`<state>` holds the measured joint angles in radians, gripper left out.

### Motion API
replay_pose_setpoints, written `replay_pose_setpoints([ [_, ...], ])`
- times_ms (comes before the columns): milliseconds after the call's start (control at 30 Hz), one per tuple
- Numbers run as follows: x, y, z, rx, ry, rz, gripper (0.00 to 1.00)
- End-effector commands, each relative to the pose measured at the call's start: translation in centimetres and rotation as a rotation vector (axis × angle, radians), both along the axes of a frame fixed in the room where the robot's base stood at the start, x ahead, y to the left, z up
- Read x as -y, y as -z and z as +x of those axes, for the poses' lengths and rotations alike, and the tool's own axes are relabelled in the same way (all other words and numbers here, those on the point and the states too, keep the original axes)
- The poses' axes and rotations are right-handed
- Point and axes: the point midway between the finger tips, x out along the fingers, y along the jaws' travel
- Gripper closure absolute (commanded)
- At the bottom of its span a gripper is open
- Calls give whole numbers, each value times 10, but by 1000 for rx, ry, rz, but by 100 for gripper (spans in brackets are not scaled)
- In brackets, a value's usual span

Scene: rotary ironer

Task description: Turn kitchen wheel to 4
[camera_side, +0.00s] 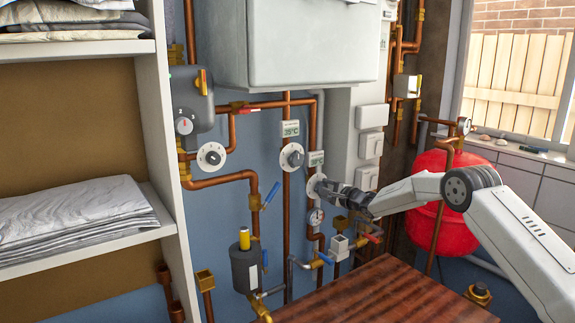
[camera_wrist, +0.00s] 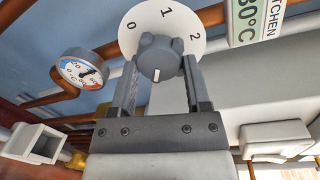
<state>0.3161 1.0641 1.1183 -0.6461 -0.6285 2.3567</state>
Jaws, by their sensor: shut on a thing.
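The kitchen wheel (camera_wrist: 158,48) is a dark grey lobed knob on a white round dial (camera_wrist: 137,36). The dial shows 0, 1 and 2 around its upper part in the wrist view; its lower part is hidden. A short white mark on the knob points down in that view, away from the visible numbers, toward my gripper's palm. My gripper (camera_wrist: 159,68) has one finger on each side of the knob and is shut on it. In the side view, my gripper (camera_side: 328,189) reaches in from the right and covers most of the knob; the dial's left edge (camera_side: 312,184) shows.
A label reading 30°C KITCHEN (camera_wrist: 257,20) is beside the dial. A gauge (camera_wrist: 82,72) sits close by. Two similar dials (camera_side: 291,157) (camera_side: 211,157) are to the left in the side view. Copper pipes, valves and a red tank (camera_side: 425,232) surround my arm.

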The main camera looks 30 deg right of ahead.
Motion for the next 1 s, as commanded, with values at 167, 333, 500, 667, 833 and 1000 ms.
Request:
replay_pose_setpoints([
  [167, 1, -1, 0, 2, 1, 14, 98],
  [333, 0, -1, 0, 2, 2, 14, 98],
  [500, 0, -1, 0, 2, 2, 14, 13],
  [667, 0, -1, 0, 2, 1, 12, 3],
  [833, 0, 0, 0, 1, 0, 12, 3],
  [1000, 0, -1, -2, 1, 0, 12, 3],
])
